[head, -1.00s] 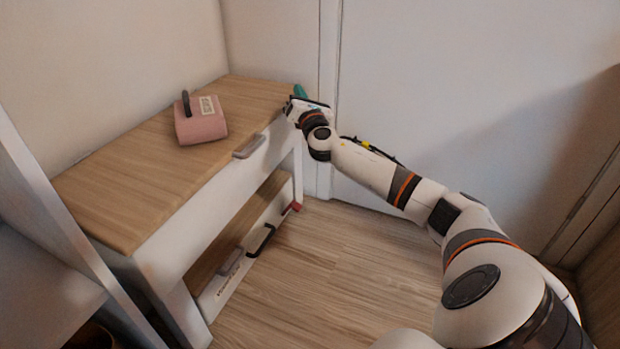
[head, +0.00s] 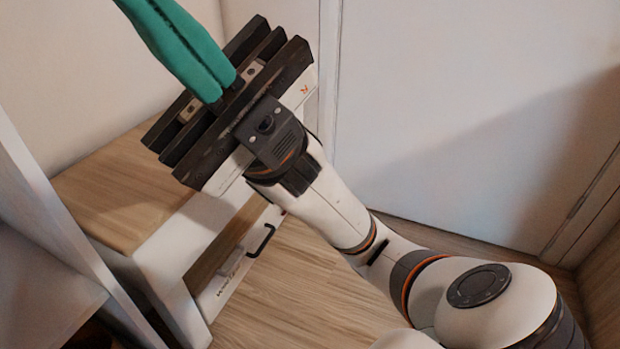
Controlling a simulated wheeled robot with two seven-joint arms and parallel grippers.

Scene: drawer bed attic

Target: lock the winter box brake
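The winter box (head: 226,284) is the low white-fronted box under the wooden-topped bench. Its front has dark lettering, too small to read surely, and a dark handle (head: 263,241). Its right end is hidden behind my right arm, and no brake shows now. My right gripper (head: 146,8) is raised in front of the bench, close to the camera. Its teal fingers point up and left, lie together with nothing visible between them, and run to the top edge of the picture. My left gripper is not in view.
The bench top (head: 115,195) is partly covered by my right gripper. A pale upright post (head: 50,190) stands at the left. The wooden floor (head: 300,290) in front of the bench is clear. A white door (head: 460,110) is behind.

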